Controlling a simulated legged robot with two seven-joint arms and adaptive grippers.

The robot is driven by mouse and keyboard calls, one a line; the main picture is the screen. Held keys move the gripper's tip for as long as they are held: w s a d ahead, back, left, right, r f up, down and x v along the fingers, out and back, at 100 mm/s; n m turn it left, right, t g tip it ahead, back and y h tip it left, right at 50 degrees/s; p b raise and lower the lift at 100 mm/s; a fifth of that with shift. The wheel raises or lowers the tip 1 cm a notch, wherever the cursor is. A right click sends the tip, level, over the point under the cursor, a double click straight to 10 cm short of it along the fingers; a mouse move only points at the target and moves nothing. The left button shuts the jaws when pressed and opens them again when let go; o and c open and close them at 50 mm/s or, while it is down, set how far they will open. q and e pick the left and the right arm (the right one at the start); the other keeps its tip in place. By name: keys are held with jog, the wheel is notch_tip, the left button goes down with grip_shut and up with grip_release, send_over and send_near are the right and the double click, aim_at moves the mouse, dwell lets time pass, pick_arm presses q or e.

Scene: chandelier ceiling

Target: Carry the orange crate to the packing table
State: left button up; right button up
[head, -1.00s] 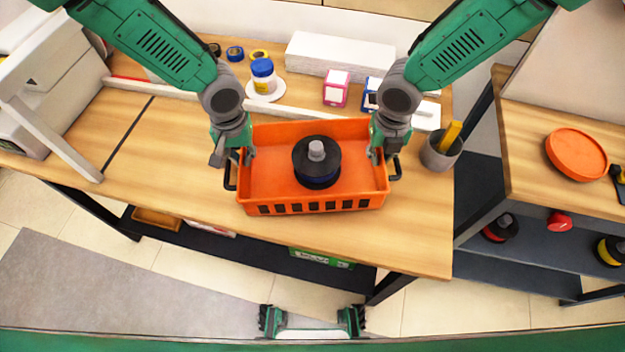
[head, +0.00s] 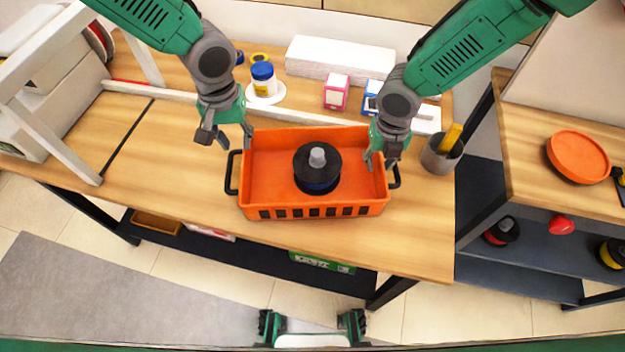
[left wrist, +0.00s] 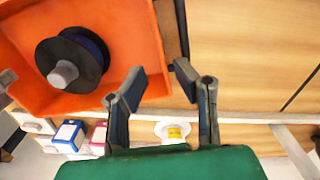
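The orange crate (head: 262,180) sits upright on the wooden table (head: 170,180), near its front edge, with a black spool (head: 317,168) inside. My left gripper (head: 227,137) is open and empty, above and left of the crate's left black handle (head: 231,172), apart from it. In the left wrist view my left gripper (left wrist: 162,85) shows spread fingers with the crate (left wrist: 120,25) beyond them. My right gripper (head: 380,162) is at the crate's right side, by the right handle (head: 395,177). Its fingers look parted; whether they touch the crate is unclear.
A white frame (head: 50,140) is at left. A second table (head: 530,150) holds an orange disc (head: 577,157). Table left of the crate is clear.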

jog(key=shift+r, duration=0.15)
pick_arm(q)
notch_tip(320, 180, up, 4)
jog(key=shift+f, duration=0.1)
pick_arm(e)
notch_tip(320, 180, up, 12)
jog(key=shift+f, duration=0.2)
dwell(0.3)
